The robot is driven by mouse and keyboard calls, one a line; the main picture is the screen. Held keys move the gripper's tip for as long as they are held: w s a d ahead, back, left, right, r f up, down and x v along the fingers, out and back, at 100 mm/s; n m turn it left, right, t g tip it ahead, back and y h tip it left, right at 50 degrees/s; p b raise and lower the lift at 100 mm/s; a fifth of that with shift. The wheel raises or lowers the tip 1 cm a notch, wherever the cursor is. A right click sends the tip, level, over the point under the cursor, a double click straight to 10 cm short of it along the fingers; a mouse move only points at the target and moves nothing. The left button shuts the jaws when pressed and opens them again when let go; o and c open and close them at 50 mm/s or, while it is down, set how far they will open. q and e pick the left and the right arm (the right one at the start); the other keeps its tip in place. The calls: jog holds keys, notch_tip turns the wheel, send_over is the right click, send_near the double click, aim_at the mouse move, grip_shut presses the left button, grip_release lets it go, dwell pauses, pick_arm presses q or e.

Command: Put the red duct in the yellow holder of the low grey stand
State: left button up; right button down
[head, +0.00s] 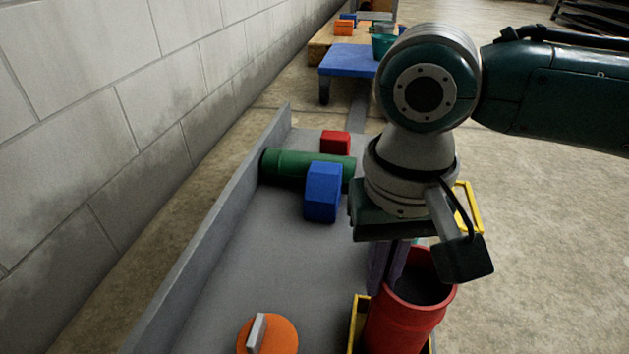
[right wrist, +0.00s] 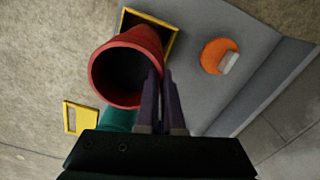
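The red duct (head: 408,318) stands roughly upright at the near right edge of the low grey stand (head: 270,255). Its lower end is within the yellow holder (head: 357,322), with frame showing on both sides; I cannot tell whether it rests on the bottom. The right wrist view shows the duct's open mouth (right wrist: 104,78) and the yellow holder (right wrist: 172,42) beyond it. My right gripper (head: 388,282) points down at the rim. Its purple fingers (right wrist: 160,78) are close together, one inside and one outside the duct wall, apparently pinching it. My left gripper is out of view.
An orange disc (head: 279,338) with a grey handle, a green pipe (head: 290,164), a blue block (head: 322,190) and a red block (head: 335,142) are on the stand. Another yellow frame (head: 474,208) and a teal piece (right wrist: 118,119) are beside the gripper. A block wall (head: 90,120) is left.

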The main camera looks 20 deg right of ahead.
jog(key=c, duration=1.5)
grip_release()
jog(key=shift+f, duration=0.1)
jog(key=o, duration=0.4)
jog(key=shift+o, duration=0.2)
